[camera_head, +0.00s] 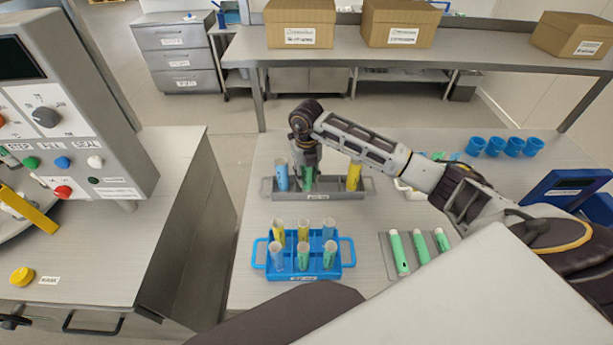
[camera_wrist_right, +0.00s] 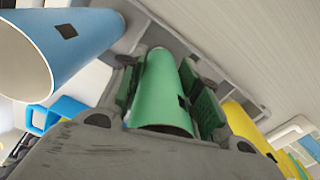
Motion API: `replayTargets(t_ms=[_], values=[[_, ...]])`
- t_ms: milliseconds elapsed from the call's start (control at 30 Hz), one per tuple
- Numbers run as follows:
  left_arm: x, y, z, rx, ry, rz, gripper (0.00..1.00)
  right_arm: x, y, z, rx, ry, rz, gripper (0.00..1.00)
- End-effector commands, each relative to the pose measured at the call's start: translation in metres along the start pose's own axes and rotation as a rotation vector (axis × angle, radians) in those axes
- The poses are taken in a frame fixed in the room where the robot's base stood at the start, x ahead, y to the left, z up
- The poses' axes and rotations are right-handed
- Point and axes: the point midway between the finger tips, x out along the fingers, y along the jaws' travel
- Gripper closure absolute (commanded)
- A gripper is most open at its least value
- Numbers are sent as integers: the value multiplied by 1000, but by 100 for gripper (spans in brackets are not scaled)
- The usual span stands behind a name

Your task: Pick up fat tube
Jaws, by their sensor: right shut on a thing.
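A grey rack (camera_head: 345,194) stands on the table with a blue tube (camera_head: 281,176), a green tube (camera_head: 308,184) and a yellow tube (camera_head: 354,176) upright in it. My right gripper (camera_head: 308,168) reaches down over the middle of this rack. It is shut on the green tube, with a finger on each side of it in the right wrist view (camera_wrist_right: 165,90). The tube's lower end is hidden, so I cannot tell whether it is lifted. The blue tube (camera_wrist_right: 60,45) and yellow tube (camera_wrist_right: 245,128) flank it there. My left gripper is not in view.
A blue rack (camera_head: 342,262) with several blue, yellow and green tubes stands in front. Green tubes lie on a grey holder (camera_head: 388,243) to the right. Several blue cups (camera_head: 495,146) stand at the back right. A machine panel (camera_head: 75,110) rises at the left.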

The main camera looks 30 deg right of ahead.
Motion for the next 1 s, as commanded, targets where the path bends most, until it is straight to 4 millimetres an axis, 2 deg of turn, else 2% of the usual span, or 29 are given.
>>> replayTargets(t_ms=[267,800,1000], values=[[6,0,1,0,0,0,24,-28,0,1,-1,-5,1,78],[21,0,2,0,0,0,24,-116,0,1,0,-4,0,78],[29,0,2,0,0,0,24,-114,39,-11,-5,-1,2,78]])
